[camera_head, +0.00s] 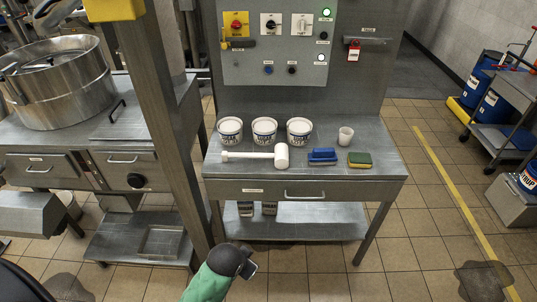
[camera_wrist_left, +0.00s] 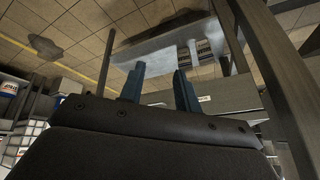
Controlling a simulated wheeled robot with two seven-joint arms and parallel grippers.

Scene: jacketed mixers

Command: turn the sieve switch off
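The grey control panel (camera_head: 276,50) stands at the back of the steel table. Its top row holds a red rotary switch on a yellow plate (camera_head: 236,23), a black rotary switch (camera_head: 270,22) and a grey rotary switch (camera_head: 301,24). The labels are too small to read, so I cannot tell which is the sieve switch. My left gripper (camera_head: 250,267) is low in front of the table, well away from the panel. In the left wrist view its two fingers (camera_wrist_left: 159,88) are apart with nothing between them. My right gripper is not in view.
Tubs (camera_head: 264,131), a white mallet (camera_head: 281,156), a blue brush (camera_head: 322,156), a sponge (camera_head: 360,159) and a cup (camera_head: 345,136) are on the table. A post (camera_head: 165,120) rises left.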

